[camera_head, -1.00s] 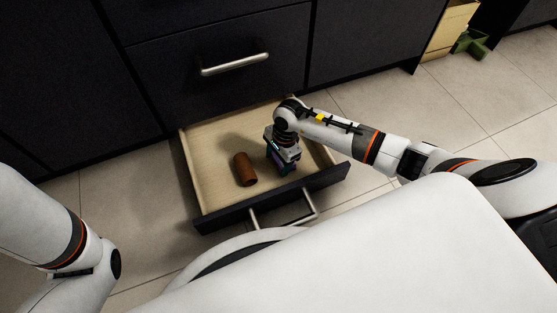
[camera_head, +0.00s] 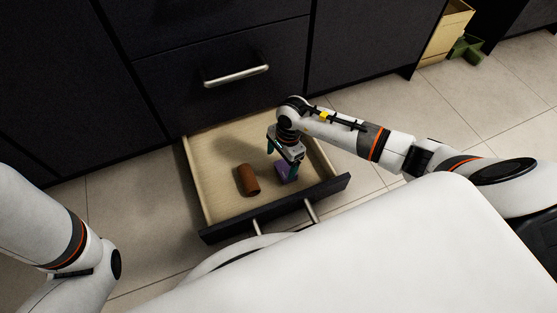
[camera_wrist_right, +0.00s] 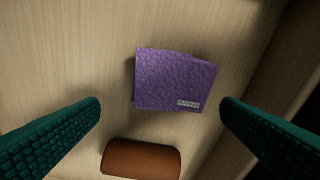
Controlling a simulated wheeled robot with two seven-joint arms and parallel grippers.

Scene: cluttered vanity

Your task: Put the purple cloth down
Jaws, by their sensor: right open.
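The purple cloth (camera_wrist_right: 172,80) is a folded square with a small pale label. It lies flat on the bottom of the open drawer, and it also shows in the head view (camera_head: 287,172) under my right gripper. My right gripper (camera_head: 283,165) is open above it. In the right wrist view its two green fingers (camera_wrist_right: 160,130) stand wide apart, one to each side, not touching the cloth. Part of the cloth is hidden by the gripper in the head view. Of my left arm only links show at the left edge; its gripper is out of view.
A brown cylinder (camera_head: 248,180) lies in the drawer (camera_head: 222,211) to the left of the cloth; it also shows in the right wrist view (camera_wrist_right: 141,158). The drawer's walls stand around both. Dark cabinet fronts with a handle (camera_head: 237,75) rise behind.

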